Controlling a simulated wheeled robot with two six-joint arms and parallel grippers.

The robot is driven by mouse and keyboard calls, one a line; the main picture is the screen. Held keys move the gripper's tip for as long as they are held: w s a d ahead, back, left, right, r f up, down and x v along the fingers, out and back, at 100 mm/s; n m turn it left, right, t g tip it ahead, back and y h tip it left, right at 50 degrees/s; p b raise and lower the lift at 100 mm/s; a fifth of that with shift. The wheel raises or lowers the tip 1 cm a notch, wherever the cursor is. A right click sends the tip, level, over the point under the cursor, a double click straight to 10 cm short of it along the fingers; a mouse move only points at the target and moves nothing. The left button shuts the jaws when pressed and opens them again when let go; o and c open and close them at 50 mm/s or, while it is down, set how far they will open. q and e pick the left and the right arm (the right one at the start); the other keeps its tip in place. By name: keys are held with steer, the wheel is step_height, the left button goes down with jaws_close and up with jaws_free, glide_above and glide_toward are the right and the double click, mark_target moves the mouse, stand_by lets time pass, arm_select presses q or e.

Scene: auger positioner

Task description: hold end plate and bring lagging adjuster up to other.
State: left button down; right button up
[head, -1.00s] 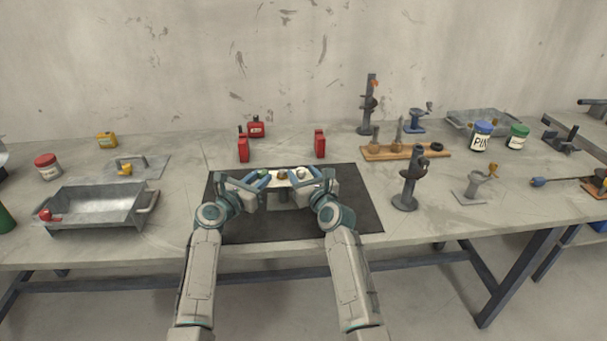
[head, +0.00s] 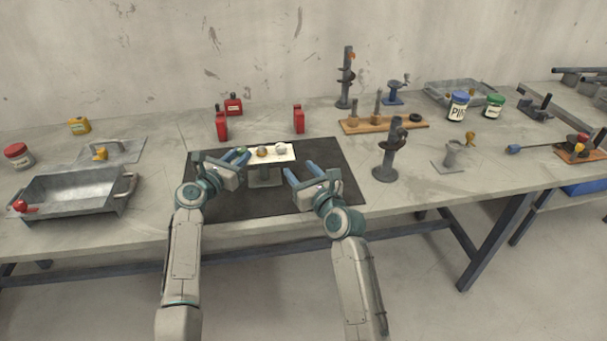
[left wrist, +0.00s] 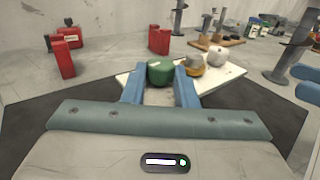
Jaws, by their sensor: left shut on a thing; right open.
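The end plate is a white rectangular plate (head: 287,154) raised on a grey stand (head: 265,178) above a dark mat. A green knob, a brass-yellow part (head: 262,152) and a pale silver knob (head: 281,149) sit in a row on it. My left gripper (head: 240,161) is at the plate's left end. In the left wrist view its blue fingers are shut on the green knob (left wrist: 160,72), with the brass part (left wrist: 192,65) and silver knob (left wrist: 216,56) beyond. My right gripper (head: 300,172) is open and empty, apart from the plate at its right front.
The dark mat (head: 225,207) is otherwise clear. Red containers (head: 222,126) stand behind it. A grey post device (head: 390,150) and a wooden board (head: 400,125) are at the right. A metal tray (head: 70,190) is at the left.

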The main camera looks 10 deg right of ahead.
mark_target(283, 149)
steer(key=shift+s+d, duration=0.15)
steer(key=shift+s, duration=0.3)
steer(key=w+a+m, duration=0.1)
steer(key=w+m, duration=0.3)
steer(key=m, duration=0.8)
steer(key=w+a+m, duration=0.1)
steer(key=w+m, duration=0.3)
steer(key=m, duration=0.8)
steer(key=w+a+m, duration=0.2)
steer(key=w+m, duration=0.3)
steer(key=m, duration=0.6)
steer(key=shift+m, duration=0.4)
